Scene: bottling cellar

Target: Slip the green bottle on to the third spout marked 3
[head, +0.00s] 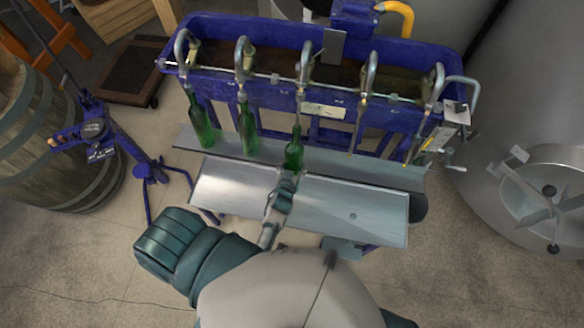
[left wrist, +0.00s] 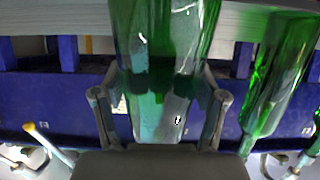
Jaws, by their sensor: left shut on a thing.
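The green bottle (head: 293,156) stands roughly upright, its neck pointing up, below the third spout (head: 301,96) from the left. Its mouth is close to the lower end of that spout; I cannot tell whether the tip is inside. My left gripper (head: 285,182) is shut on the bottle's lower part from the near side. In the left wrist view the bottle (left wrist: 168,45) fills the space between the fingers of the left gripper (left wrist: 160,108). The number marks are too small to read. My right gripper is not in view.
Two other green bottles hang at the first (head: 200,122) and second (head: 247,128) spouts, above the metal ledge (head: 375,172). The two right spouts are empty. A sloping metal plate (head: 370,208) lies in front. A barrel (head: 50,140) stands left, a steel tank (head: 530,110) right.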

